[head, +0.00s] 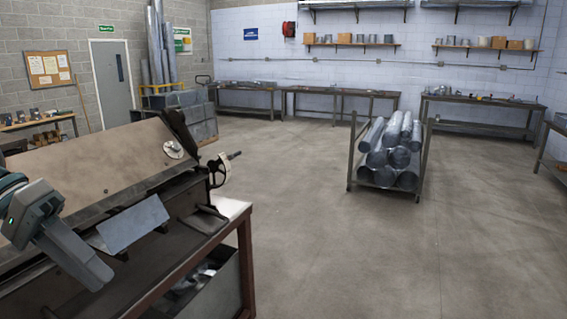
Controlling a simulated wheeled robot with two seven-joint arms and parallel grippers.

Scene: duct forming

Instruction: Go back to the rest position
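My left gripper (92,273) comes in from the left edge, in front of the large forming machine (95,165), and points down and to the right. Its fingers appear as one grey block from this side, so I cannot tell whether they are open or shut. No object shows between them. I cannot tell whether the two touch. My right gripper is not in view.
A rack of round ducts (390,155) stands on the open floor. Worktables (340,93) line the back wall. Floor at the right front is clear.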

